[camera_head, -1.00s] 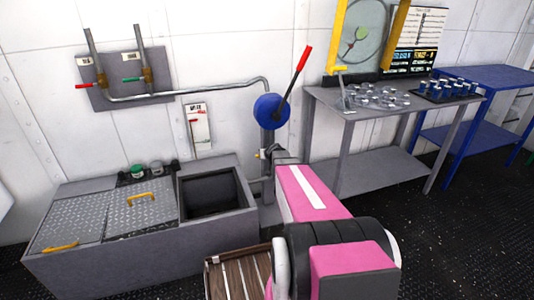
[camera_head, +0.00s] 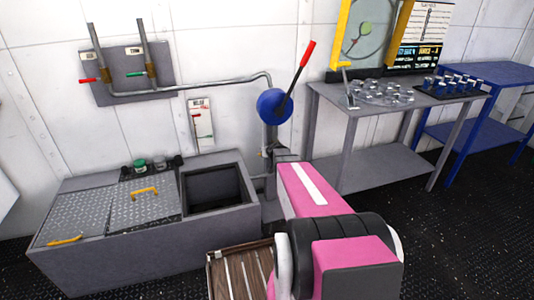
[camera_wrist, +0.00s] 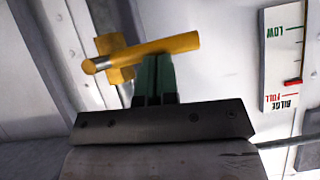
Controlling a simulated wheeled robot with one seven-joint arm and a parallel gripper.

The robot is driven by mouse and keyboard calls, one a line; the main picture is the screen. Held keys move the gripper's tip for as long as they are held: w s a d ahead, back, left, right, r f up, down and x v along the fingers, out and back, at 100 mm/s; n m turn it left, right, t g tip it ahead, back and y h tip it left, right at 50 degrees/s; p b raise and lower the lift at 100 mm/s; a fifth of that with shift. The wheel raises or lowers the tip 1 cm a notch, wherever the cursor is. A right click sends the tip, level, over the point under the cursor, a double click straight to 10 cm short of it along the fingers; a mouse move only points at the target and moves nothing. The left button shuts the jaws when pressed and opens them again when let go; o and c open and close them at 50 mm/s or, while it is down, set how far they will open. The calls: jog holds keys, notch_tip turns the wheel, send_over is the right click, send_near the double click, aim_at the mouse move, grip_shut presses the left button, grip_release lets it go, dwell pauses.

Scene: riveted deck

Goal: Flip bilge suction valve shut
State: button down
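A yellow valve handle (camera_wrist: 150,52) shows in the wrist view as a bar lying nearly crosswise, with a short cross piece behind its left part and a silver band near its left end. My gripper (camera_wrist: 158,58) has its two dark green fingers side by side, seemingly closed together. Their tips are at the lower edge of the yellow bar; whether they touch it I cannot tell. In the head view my gripper is at the foot of the pump post, and my arm hides most of that spot.
A blue hand pump (camera_head: 274,106) with a red-tipped lever stands above. A bilge gauge (camera_wrist: 285,55) is on the wall to the right in the wrist view. A grey bin (camera_head: 150,245) with an open hatch is at left. A grey table (camera_head: 375,120) with glassware is at right.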

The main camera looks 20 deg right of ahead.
jog(key=w+a+r+v, duration=0.1)
jog(key=r+v, duration=0.1)
jog(key=v, duration=1)
jog(key=shift+d+r, duration=0.25)
jog(key=shift+r, duration=0.1)
jog(key=shift+s, duration=0.1)
jog(key=s+a+f+g, duration=0.1)
jog(key=s+a+g, duration=0.2)
jog(key=s, duration=0.4)
jog(key=s+a+f+g, duration=0.2)
jog(key=s+a+g, duration=0.2)
jog(key=s+a, duration=0.2)
jog(key=s+a+f+g+h, duration=0.1)
jog(key=s+a+g, duration=0.3)
jog(key=s, duration=0.5)
jog(key=shift+s+a+f, duration=0.2)
jog(key=shift+s+f, duration=0.05)
jog(key=shift+f, duration=0.4)
jog(key=shift+a, duration=0.1)
